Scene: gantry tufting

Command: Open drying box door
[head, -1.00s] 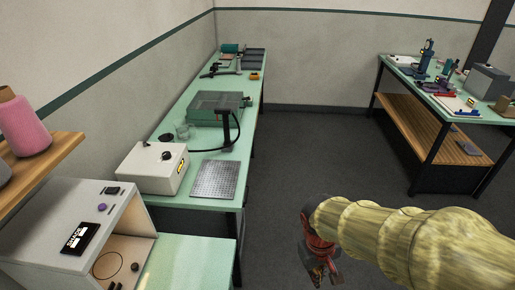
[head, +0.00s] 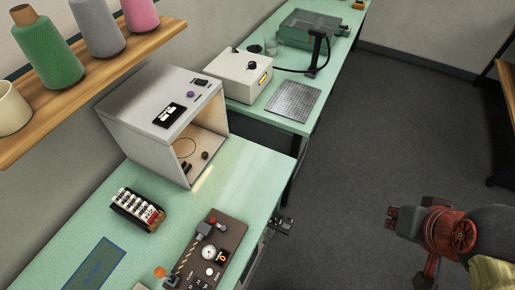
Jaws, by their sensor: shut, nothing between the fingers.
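The white and grey box (head: 150,112), which looks like the drying box, stands on the green table in the head view. Its top carries a black label, a purple knob and a dark switch. Its right-hand front shows a tan inside (head: 207,143) with a ring and small dark knobs. I cannot tell whether a clear door covers this front. My gripper (head: 394,221) is at the lower right, over the floor, well apart from the box. It is shut and empty; its fingertips look small and dark.
The green table (head: 245,168) holds a rack of small bottles (head: 138,208), a brown control panel (head: 212,250) and a blue mat (head: 92,265). A shelf with thread cones (head: 48,55) overhangs the left. A white unit (head: 238,75) stands beyond the box. The dark floor (head: 370,130) is clear.

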